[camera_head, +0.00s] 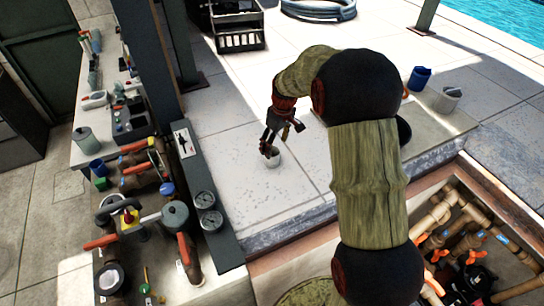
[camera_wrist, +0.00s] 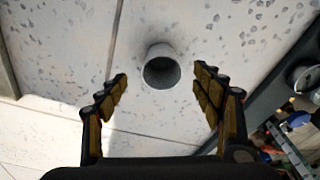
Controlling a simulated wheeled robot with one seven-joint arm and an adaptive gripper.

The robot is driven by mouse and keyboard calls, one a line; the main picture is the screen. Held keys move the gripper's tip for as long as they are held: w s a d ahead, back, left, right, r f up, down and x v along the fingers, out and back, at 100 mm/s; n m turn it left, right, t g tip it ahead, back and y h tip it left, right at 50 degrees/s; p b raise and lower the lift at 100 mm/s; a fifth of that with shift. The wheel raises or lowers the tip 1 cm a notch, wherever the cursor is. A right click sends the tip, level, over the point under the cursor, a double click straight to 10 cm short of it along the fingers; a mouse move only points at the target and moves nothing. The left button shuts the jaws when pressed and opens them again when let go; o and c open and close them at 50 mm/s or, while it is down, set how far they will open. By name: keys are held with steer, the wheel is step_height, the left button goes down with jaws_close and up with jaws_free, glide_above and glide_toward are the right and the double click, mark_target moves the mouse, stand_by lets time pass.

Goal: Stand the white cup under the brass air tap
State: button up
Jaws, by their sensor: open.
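The white cup (camera_head: 272,162) stands on the pale paving in the head view, partly covered by my gripper. It shows as a pale grey, open-mouthed cup (camera_wrist: 161,49) in the wrist view. My gripper (camera_head: 267,147) is open just above it. In the wrist view the fingers (camera_wrist: 160,75) are spread to the cup's left and right, apart from it. The brass air tap cannot be told for certain; a small yellow fitting with a red top (camera_head: 128,216) and a brassy piece with a green handle (camera_head: 147,280) are on the pipework at the left.
A dark panel with round gauges (camera_head: 205,200) edges the pipework left of the cup. A bench (camera_head: 75,155) with tools lies beyond. An open pit with pipes (camera_head: 470,240) is at the lower right. A blue cup (camera_head: 419,78) and grey bucket (camera_head: 447,99) stand right.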

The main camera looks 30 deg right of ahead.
mark_target(274, 162)
steer(key=shift+w+a+f, duration=0.15)
steer(key=shift+w+f, duration=0.05)
steer(key=shift+f, duration=1.05)
steer(key=shift+w+a+f, duration=0.1)
steer(key=shift+w+f, duration=0.1)
steer(key=shift+f, duration=1.1)
steer(key=shift+w+a+f, duration=0.15)
steer(key=shift+w+f, duration=0.05)
steer(key=shift+f, duration=1.05)
steer(key=c, duration=0.3)
steer(key=c, duration=0.7)
steer(key=shift+c, duration=0.8)
